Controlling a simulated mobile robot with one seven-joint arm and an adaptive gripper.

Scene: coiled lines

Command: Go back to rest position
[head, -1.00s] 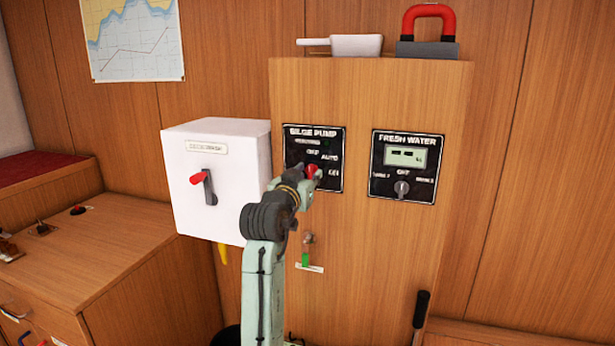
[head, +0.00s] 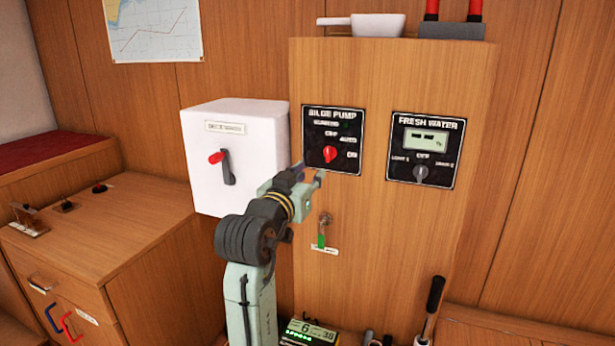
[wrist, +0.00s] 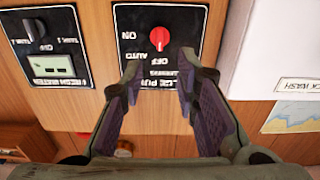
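My gripper (head: 309,173) is in front of the wooden cabinet (head: 400,260), a little below and left of the bilge pump panel's red knob (head: 330,154). In the wrist view, which is upside down, my gripper (wrist: 158,82) has its two fingers apart with nothing between them. The red knob (wrist: 159,39) shows beyond the fingertips, clear of them. The bilge pump panel (head: 318,118) is black with OFF, AUTO and ON labels.
A white deck wash box (head: 240,110) with a red-tipped lever is left of the cabinet, close to my arm. The fresh water panel (head: 452,128) is on the right. A green-marked valve (head: 323,232) is below my gripper. A wooden counter (head: 110,225) stands at left.

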